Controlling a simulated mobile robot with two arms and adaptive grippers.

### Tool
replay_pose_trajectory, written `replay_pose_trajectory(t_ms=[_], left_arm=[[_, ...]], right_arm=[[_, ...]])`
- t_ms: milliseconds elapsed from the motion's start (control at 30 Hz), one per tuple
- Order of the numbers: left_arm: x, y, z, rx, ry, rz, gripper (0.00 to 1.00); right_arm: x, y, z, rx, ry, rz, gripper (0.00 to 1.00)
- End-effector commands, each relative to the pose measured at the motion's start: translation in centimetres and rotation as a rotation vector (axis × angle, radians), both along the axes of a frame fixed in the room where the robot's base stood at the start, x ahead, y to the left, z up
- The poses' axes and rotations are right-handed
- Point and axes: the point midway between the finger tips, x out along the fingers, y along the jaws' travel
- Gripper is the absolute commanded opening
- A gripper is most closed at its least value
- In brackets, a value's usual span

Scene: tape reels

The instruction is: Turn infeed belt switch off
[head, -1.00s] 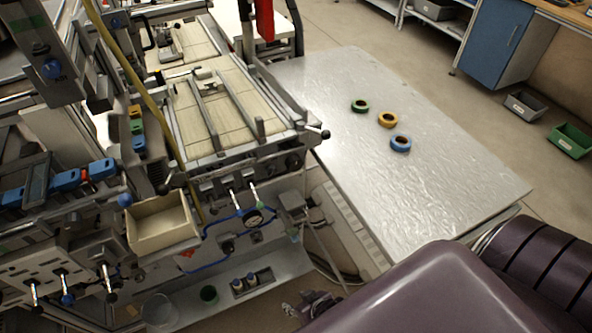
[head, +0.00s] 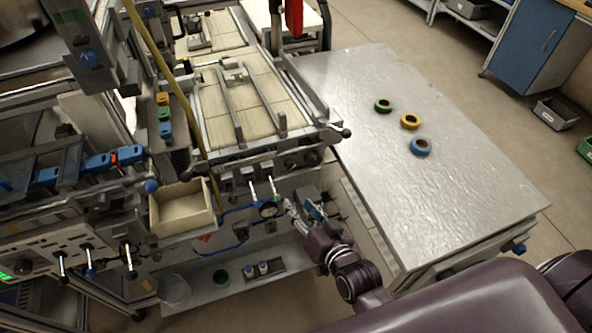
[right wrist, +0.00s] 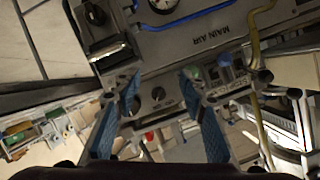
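My right gripper (head: 312,211) is at the machine's front, just right of the round gauge (head: 269,208). In the right wrist view its two blue-padded fingers (right wrist: 160,100) are apart with nothing between them. Beyond them are small dark round knobs on a grey panel. A grey box with a black rotary knob (right wrist: 96,14) is at the upper left of that view, left of the gauge (right wrist: 168,4), outside the fingers. No readable label tells which control is the infeed belt switch. In the head view the gripper partly hides this area. My left gripper is not in view.
A beige bin (head: 182,212) hangs on the machine's front. A low shelf (head: 215,285) with bottles is below. Blue hoses run by the gauge.

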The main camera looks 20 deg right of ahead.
Motion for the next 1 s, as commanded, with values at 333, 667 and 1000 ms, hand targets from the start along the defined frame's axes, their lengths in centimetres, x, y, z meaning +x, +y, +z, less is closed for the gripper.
replay_pose_trajectory(t_ms=[333, 667, 1000], left_arm=[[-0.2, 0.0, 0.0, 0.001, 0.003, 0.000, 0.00], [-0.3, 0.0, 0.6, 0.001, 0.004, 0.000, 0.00], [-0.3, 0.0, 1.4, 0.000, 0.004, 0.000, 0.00]], right_arm=[[2.0, -1.4, 2.5, 0.168, -0.271, -0.125, 0.39], [4.5, -1.7, 3.3, 0.191, -0.319, -0.144, 0.39], [9.2, -1.5, 3.1, 0.190, -0.315, -0.142, 0.39]])
